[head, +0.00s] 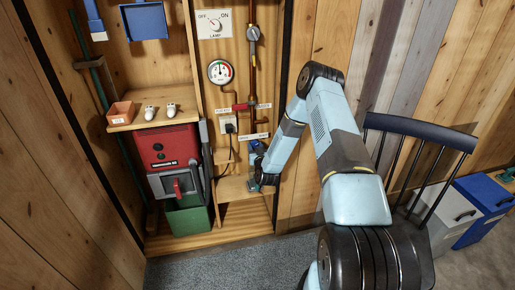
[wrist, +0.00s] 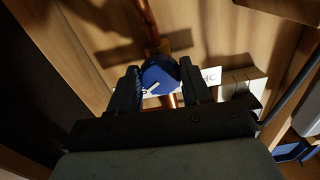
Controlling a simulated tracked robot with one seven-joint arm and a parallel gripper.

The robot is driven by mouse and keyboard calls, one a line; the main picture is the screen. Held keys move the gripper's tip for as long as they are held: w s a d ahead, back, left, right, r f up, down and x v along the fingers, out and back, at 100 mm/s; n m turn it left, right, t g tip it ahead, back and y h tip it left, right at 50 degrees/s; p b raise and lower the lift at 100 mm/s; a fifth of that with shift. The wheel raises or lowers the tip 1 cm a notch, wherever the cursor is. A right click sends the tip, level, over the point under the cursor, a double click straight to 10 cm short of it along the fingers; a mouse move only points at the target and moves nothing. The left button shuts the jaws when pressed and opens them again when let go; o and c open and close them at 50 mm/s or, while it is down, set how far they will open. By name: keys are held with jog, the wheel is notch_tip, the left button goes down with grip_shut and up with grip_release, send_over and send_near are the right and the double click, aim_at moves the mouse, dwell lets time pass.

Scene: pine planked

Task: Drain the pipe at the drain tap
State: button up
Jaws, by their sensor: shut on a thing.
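A round blue tap knob (wrist: 160,76) with a white mark on its face sits on a copper pipe in the wrist view. My gripper (wrist: 159,78) has a dark finger on each side of the knob and is shut on it. In the head view my gripper (head: 257,152) is at the lower pipe, just below a white label (head: 257,136), and the knob is mostly hidden there. A copper pipe (head: 252,80) runs up the wall, with a red lever (head: 243,107) higher on it. A round gauge (head: 221,71) is left of the pipe.
A red machine (head: 170,147) over a green bin (head: 188,221) stands left of my gripper. A socket with a plug (head: 228,126) and a lamp switch (head: 214,24) are on the wall. A dark chair (head: 424,133) and grey and blue boxes (head: 484,197) are at right.

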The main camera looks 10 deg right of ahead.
jog(key=shift+d, duration=0.15)
jog(key=n, duration=0.4)
jog(key=shift+n, duration=0.4)
jog(key=n, duration=0.3)
jog(key=shift+n, duration=0.4)
jog(key=n, duration=0.3)
jog(key=shift+n, duration=0.3)
jog(key=n, duration=0.6)
jog(key=shift+a, duration=0.2)
jog(key=n, duration=0.5)
jog(key=shift+s+n, duration=0.1)
jog(key=shift+n, duration=0.2)
